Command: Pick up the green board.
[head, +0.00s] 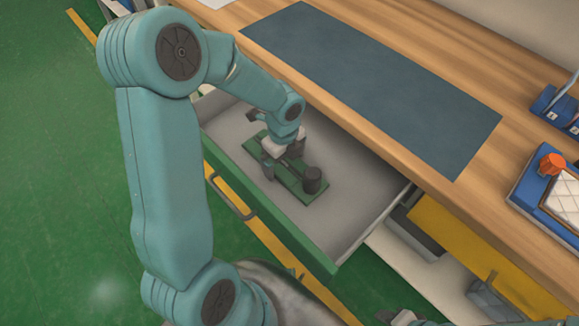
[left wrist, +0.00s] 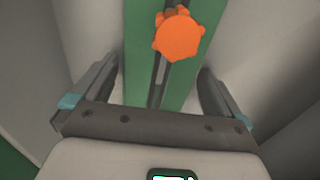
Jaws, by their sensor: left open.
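The green board (head: 290,188) lies in the open drawer, with a dark cylinder (head: 313,180) standing on its near right part. My left gripper (head: 279,160) is over the board, open, and hides part of it. In the left wrist view the board (left wrist: 188,82) runs between the two spread fingers of the left gripper (left wrist: 158,80), with gaps on both sides. An orange knob (left wrist: 178,35) sits over a dark slot in the board. I cannot tell how far the fingertips are above the drawer floor. My right gripper is not clearly in view.
The drawer (head: 352,222) has grey walls and a green front with a handle (head: 230,198). The wooden table (head: 400,150) overhangs its back side and carries a dark mat (head: 370,85). A blue tray (head: 535,195) stands at the right. Drawer floor around the board is bare.

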